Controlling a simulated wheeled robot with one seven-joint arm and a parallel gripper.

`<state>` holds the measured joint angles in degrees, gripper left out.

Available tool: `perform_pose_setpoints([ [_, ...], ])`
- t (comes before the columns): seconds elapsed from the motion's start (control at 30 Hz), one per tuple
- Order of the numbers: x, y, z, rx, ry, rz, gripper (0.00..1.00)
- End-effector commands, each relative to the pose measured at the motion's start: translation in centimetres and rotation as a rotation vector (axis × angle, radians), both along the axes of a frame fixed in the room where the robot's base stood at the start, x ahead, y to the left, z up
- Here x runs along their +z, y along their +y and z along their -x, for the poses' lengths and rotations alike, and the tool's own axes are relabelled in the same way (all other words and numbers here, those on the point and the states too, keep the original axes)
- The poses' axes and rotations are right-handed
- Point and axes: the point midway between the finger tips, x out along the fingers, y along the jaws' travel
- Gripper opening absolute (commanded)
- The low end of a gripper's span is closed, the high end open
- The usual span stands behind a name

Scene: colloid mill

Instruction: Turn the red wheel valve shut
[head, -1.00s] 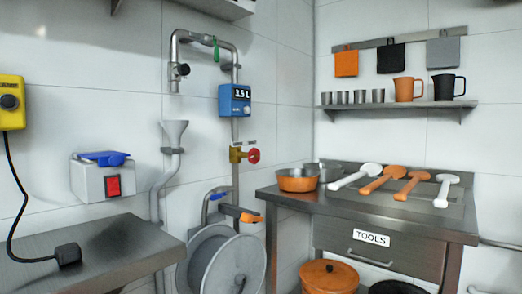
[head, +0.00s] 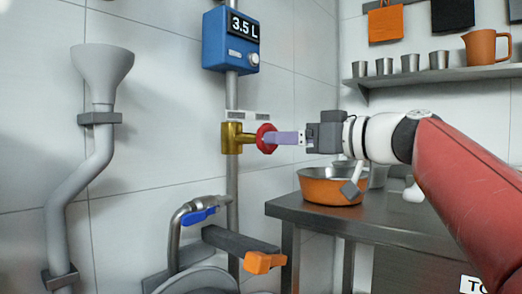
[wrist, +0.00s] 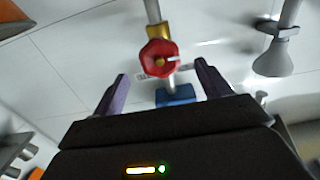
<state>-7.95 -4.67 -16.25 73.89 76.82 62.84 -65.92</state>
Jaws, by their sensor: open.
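The red wheel valve (head: 263,138) sits on a brass body (head: 235,138) on a vertical pipe at the wall. My gripper (head: 275,138) reaches in from the right in the head view, with its purple fingertips close to the wheel. In the wrist view the red wheel (wrist: 158,58) lies ahead of and between the two spread purple fingers of my gripper (wrist: 161,82). The fingers are apart and hold nothing. In the head view I cannot tell whether a fingertip touches the rim, as the finger covers part of the wheel.
A blue meter (head: 231,40) reading 3.5 L is above the valve. A grey funnel (head: 102,65) stands left. A blue-handled tap (head: 198,215) and an orange-tipped bracket (head: 264,262) are below. An orange pan (head: 322,188) sits on the counter (head: 300,209) under my arm.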

Motion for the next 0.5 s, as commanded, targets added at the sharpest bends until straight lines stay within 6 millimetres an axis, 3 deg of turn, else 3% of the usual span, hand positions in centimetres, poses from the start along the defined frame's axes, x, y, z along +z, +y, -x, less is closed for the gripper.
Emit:
perform_pose_setpoints([
  [0.5, 0.4, 5.5, -4.3, 0.005, -0.013, -0.002, 0.76],
])
